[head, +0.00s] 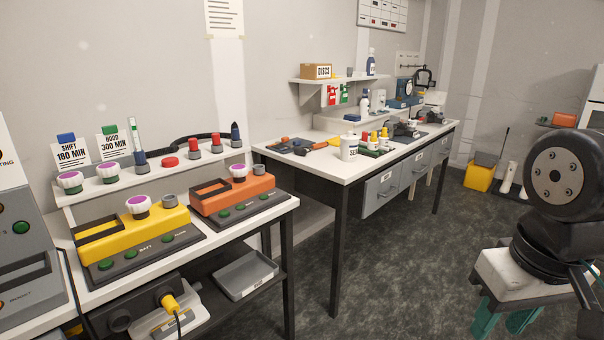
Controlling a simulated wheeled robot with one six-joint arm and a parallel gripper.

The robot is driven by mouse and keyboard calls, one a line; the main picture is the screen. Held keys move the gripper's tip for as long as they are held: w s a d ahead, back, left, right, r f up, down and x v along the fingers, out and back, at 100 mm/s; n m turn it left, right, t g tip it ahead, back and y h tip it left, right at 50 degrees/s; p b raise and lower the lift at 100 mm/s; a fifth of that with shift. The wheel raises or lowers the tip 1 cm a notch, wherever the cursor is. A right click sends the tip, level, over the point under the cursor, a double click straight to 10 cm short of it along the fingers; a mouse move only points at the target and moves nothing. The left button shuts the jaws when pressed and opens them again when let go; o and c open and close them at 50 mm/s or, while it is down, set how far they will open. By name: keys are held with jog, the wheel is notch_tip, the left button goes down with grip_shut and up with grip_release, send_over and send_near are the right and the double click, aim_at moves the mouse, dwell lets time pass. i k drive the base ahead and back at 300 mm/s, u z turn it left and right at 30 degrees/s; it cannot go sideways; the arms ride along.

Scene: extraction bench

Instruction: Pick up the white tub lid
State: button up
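A white tub (349,148) with a dark printed label stands near the front edge of the far workbench. A pale top closes it, and at this size I cannot tell where the lid (350,135) parts from the tub. No separate white lid can be made out for sure. My gripper (504,322) is at the lower right, over the floor and well away from the tub. Its teal fingers point down and stand apart, with nothing seen between them. The fingertips are close to the picture's bottom edge.
The far workbench (300,166) carries several small bottles, tools and a shelf. A nearer bench holds a yellow charger (130,234), an orange charger (232,196) and several small pots. A grey tray (245,275) lies on its lower shelf. Dark floor (400,270) is free between.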

aim_at(349, 137)
jog(key=z, duration=0.05)
jog(key=i, duration=0.65)
jog(key=z, duration=0.05)
jog(key=k, duration=0.65)
jog(key=u, duration=0.7)
jog(key=i, duration=1.3)
jog(key=z, duration=0.75)
jog(key=i, duration=0.75)
jog(key=z, duration=0.8)
